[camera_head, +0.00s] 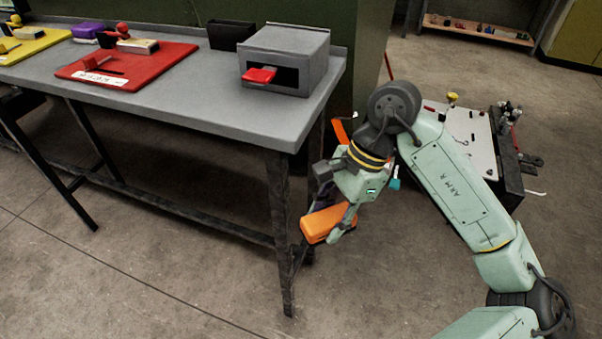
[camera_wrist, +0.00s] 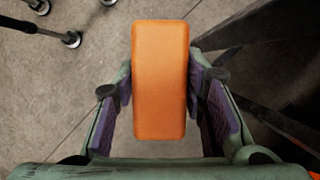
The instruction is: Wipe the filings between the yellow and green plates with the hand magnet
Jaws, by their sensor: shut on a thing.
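My gripper (camera_head: 335,212) is shut on an orange block (camera_head: 325,224) with rounded edges, which may be the hand magnet. It hangs above the floor beside the near right leg of the grey workbench. In the wrist view the orange block (camera_wrist: 160,80) sits upright between the two purple-padded fingers. A yellow plate (camera_head: 38,43) lies on the bench at the far left, cut by the picture edge. I see no green plate and no filings in these views.
The grey bench (camera_head: 190,105) holds a red board (camera_head: 120,75) with small items, a purple item (camera_head: 88,32), a dark bin (camera_head: 231,34) and a grey open-fronted box (camera_head: 285,58) with a red piece. A bench leg (camera_head: 280,235) is close to my gripper. Open floor lies in front.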

